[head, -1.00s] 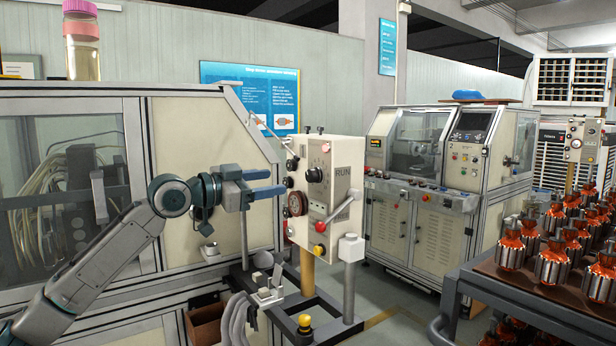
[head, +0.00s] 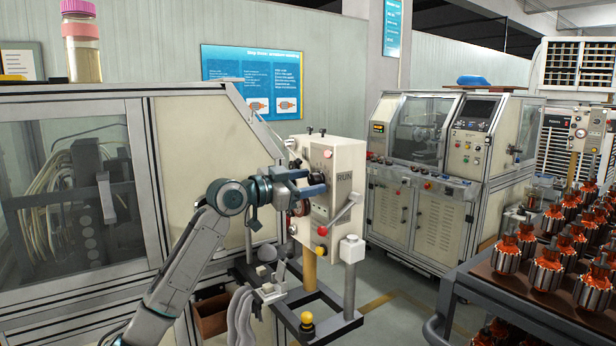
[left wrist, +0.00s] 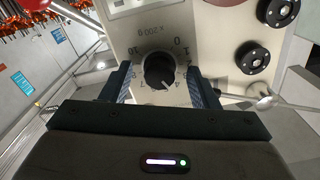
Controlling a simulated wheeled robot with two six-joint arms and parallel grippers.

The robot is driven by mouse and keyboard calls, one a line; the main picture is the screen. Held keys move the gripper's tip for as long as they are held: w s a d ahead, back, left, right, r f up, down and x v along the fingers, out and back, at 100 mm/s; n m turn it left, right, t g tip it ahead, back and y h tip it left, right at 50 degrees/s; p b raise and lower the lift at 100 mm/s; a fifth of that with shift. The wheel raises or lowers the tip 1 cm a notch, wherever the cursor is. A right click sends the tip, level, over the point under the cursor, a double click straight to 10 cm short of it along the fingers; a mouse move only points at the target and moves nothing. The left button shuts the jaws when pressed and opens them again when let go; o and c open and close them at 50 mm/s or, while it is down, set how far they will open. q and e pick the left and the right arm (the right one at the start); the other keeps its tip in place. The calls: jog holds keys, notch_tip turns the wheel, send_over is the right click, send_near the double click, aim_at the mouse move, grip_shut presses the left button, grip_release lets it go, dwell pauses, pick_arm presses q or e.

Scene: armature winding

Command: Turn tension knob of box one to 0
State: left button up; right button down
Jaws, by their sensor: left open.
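The control box (head: 345,165) is a cream box marked RUN on a post. Its black tension knob (left wrist: 160,70) sits in the left wrist view inside a printed dial with numbers including 0, 1, 4, 7 and 10. The knob's pointer is toward the lower numbers, near the 7; the exact setting is hard to read. My left gripper (head: 312,182) is open at the box's front face. In the left wrist view its fingers (left wrist: 160,88) stand on either side of the knob, with gaps visible. In the head view the gripper partly hides the dial. My right gripper is not in view.
Black round knobs (left wrist: 278,12) sit beside the dial. A glazed machine (head: 200,150) stands left behind my arm. A rack of copper armatures (head: 545,270) is at right.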

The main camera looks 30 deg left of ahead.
pick_arm(q)
jog(key=shift+w+d, duration=0.1)
jog(key=shift+w, duration=0.1)
jog(key=c, duration=1)
